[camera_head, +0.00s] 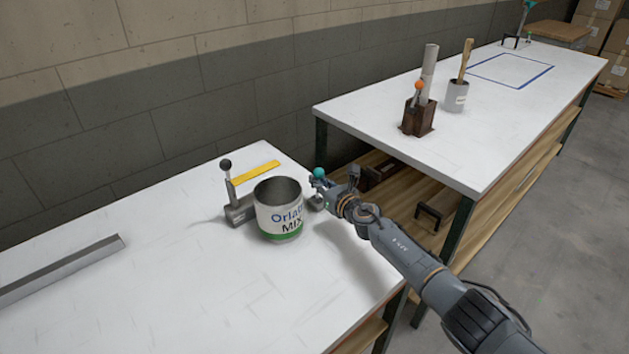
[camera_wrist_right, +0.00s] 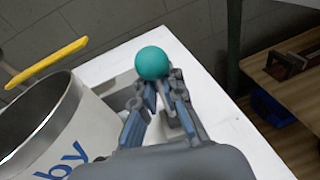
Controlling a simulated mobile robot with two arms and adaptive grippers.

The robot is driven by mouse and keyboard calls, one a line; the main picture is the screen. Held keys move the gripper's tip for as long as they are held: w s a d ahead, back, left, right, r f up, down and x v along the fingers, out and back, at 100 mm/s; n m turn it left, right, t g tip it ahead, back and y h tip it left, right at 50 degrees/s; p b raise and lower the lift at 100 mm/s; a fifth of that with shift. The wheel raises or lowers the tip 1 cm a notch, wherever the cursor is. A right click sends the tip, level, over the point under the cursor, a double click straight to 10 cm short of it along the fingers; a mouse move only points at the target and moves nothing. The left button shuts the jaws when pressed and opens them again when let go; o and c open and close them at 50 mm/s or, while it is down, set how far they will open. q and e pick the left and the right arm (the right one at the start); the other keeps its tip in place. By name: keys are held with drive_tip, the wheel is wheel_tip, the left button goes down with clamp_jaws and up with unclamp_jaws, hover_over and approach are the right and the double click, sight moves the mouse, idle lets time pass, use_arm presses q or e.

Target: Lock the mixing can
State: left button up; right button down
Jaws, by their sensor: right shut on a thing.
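The open white mixing can (camera_head: 280,215), with blue and black lettering and a green band, stands upright on the near white table. It also shows in the right wrist view (camera_wrist_right: 90,135). A lever with a black knob (camera_head: 225,164) stands upright on a grey block at its left. A teal knob (camera_head: 319,172) tops another lever at the can's right; this knob (camera_wrist_right: 152,63) shows just beyond my fingers in the wrist view. My right gripper (camera_head: 324,183) is shut on this lever just below the knob; the fingers hide its stem. My left gripper is not in view.
A yellow strip (camera_head: 256,173) lies behind the can, and a grey rail (camera_head: 62,270) lies at the left. The second table (camera_head: 470,125) holds a brown block with an orange-knobbed stick (camera_head: 417,116) and a grey cup (camera_head: 457,96). The near table's front is clear.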

drive_tip(key=shift+w+d+r+m+g+y+b, duration=0.15)
drive_tip(key=shift+w+d+m, duration=0.25)
drive_tip(key=shift+m, duration=0.45)
drive_tip(key=shift+w+d+f+m+g+y+b, duration=0.1)
drive_tip(key=shift+w+d+m+g+y+b, duration=0.25)
drive_tip(key=shift+m, duration=0.45)
drive_tip(key=shift+w+d+r+m+g+y, duration=0.1)
drive_tip(key=shift+w+d+m, duration=0.35)
drive_tip(key=shift+m, duration=0.4)
drive_tip(key=shift+d, duration=0.15)
drive_tip(key=c, duration=1.5)
unclamp_jaws()
drive_tip(key=shift+f, duration=0.25)
drive_tip(key=shift+s, duration=0.15)
drive_tip(key=shift+s+d+r, duration=0.15)
drive_tip(key=shift+s+d, duration=0.2)
drive_tip(key=shift+d, duration=0.1)
drive_tip(key=v, duration=1)
drive_tip(key=shift+s+d+r, duration=0.1)
drive_tip(key=shift+s, duration=0.3)
